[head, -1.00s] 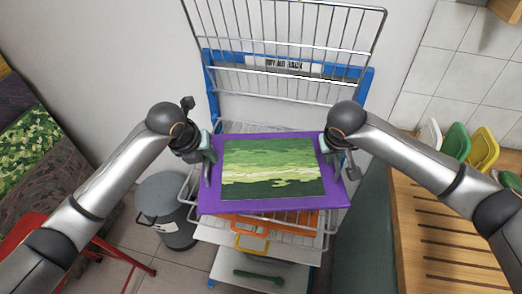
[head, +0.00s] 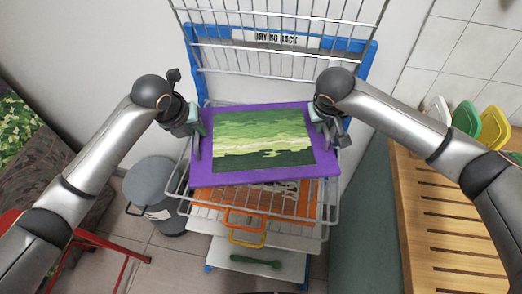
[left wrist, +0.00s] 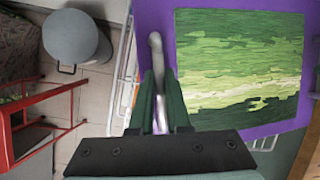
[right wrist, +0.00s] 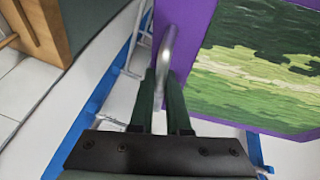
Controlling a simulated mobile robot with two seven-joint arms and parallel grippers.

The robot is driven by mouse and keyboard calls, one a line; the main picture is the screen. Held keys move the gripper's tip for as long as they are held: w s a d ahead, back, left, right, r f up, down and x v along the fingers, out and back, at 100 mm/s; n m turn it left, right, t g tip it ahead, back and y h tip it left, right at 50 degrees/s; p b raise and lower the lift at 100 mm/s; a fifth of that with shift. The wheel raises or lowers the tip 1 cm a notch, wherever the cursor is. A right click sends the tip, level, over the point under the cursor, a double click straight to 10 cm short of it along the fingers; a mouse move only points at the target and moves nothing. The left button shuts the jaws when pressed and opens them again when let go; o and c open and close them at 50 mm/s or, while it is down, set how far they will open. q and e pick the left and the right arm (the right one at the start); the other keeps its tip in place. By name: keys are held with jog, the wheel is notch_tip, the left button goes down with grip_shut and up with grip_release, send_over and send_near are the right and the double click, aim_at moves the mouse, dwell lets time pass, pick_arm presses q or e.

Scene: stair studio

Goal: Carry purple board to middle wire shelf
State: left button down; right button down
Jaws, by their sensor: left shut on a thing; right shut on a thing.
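The purple board (head: 264,143) carries a green painted panel and is held roughly level in front of the rack. My left gripper (head: 196,138) is shut on a metal handle at its left side; the handle shows between the fingers in the left wrist view (left wrist: 157,85). My right gripper (head: 326,129) is shut on the handle at its right side, also seen in the right wrist view (right wrist: 163,80). A wire shelf (head: 325,215) lies below the board, which hides much of it. I cannot tell whether the board touches the shelf.
An upper wire rack (head: 280,20) tilts up against the blue frame (head: 362,60). An orange board (head: 210,207) lies below the purple one. A grey bin (head: 152,185) and red stool (head: 85,245) stand left. A slatted wooden bench (head: 440,215) stands right.

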aim_at(200, 143)
jog(key=shift+f, duration=0.1)
